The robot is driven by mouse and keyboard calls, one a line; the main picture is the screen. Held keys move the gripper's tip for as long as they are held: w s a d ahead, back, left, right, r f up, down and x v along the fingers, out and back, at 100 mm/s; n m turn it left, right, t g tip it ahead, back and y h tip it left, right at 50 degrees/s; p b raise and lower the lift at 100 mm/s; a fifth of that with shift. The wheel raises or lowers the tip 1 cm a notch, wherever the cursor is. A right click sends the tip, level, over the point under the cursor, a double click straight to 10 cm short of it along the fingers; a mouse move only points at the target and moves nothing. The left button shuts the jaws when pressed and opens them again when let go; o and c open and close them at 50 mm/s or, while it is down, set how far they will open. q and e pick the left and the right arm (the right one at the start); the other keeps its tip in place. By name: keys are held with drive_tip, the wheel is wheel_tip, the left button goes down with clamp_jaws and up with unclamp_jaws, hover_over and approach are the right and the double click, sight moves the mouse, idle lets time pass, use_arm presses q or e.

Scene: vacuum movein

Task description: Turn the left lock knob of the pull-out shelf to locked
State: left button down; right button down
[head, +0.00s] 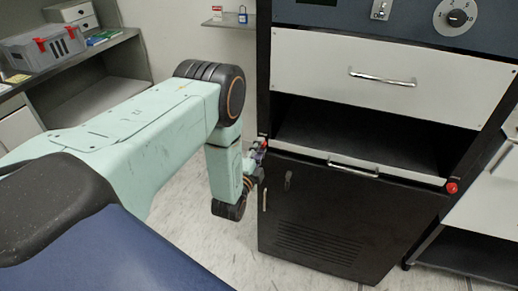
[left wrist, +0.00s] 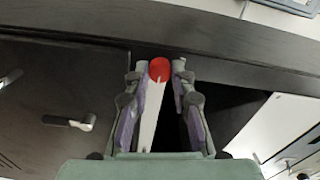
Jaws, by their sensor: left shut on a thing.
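The pull-out shelf (head: 403,177) has a pale front edge with a metal handle (head: 353,170) and sits in the dark cabinet. Its left lock knob (head: 265,143) is red and partly hidden by my left gripper (head: 258,160). In the left wrist view the red knob (left wrist: 160,69) lies between the two fingertips of the left gripper (left wrist: 161,75), which is shut on it. The shelf's pale front edge (left wrist: 151,117) runs below the knob between the fingers. I cannot read the knob's lock position. The right lock knob (head: 451,187) is red and untouched. My right gripper is not in view.
A white drawer (head: 320,60) is above the shelf, and a dark door (head: 320,215) with a latch (head: 288,180) is below. A bench with a grey toolbox (head: 45,48) stands at the left. Pale floor is free left of the cabinet.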

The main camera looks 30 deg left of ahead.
use_arm(q)
drive_tip(key=c, duration=1.1)
unclamp_jaws()
